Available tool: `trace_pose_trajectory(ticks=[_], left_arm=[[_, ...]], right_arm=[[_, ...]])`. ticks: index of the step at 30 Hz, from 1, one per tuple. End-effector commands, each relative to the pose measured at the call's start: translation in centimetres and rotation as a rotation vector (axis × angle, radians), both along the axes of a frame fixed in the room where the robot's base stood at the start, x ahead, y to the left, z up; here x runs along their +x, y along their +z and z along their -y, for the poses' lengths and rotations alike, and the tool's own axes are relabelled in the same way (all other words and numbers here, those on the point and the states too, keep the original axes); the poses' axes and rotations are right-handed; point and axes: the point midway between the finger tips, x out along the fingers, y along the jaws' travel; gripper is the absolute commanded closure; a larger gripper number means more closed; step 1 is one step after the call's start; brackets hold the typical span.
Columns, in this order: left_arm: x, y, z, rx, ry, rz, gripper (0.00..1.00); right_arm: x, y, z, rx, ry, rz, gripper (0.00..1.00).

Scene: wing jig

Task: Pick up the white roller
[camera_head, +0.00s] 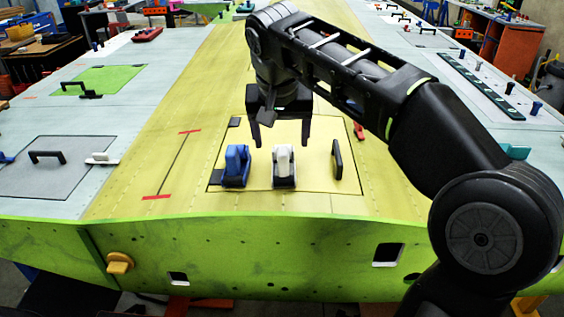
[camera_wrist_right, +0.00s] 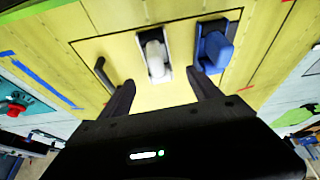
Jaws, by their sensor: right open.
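The white roller (camera_head: 284,158) stands in a dark holder on the yellow panel in the head view, between a blue roller-like tool (camera_head: 235,162) and a black handle (camera_head: 337,160). It also shows in the right wrist view (camera_wrist_right: 156,57), upper middle. My right gripper (camera_head: 278,145) is open and empty, with its fingers pointing down just behind the white roller in the head view. In the right wrist view the two fingertips (camera_wrist_right: 161,84) are spread apart, and the white roller appears beyond the gap between them. My left gripper is not in view.
The blue tool also shows in the right wrist view (camera_wrist_right: 214,48), close beyond one finger. A small dark block (camera_head: 234,122) sits at the panel's far left corner. Red tape marks (camera_head: 157,197) lie to the left. The green front edge (camera_head: 250,250) bounds the wing.

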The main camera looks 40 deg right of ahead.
Motion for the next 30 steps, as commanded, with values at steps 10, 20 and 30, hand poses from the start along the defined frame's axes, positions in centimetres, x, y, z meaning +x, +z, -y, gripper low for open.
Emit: trace_pose_trajectory(ticks=[10,20,30], left_arm=[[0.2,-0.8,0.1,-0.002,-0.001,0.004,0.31],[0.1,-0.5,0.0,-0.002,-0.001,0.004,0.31],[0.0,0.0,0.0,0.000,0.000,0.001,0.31]], right_arm=[[0.6,-2.1,0.5,0.000,0.000,0.000,0.27],[0.8,-3.3,1.0,0.000,-0.002,-0.005,0.27],[1.9,-6.9,1.8,0.001,0.000,-0.002,0.27]])
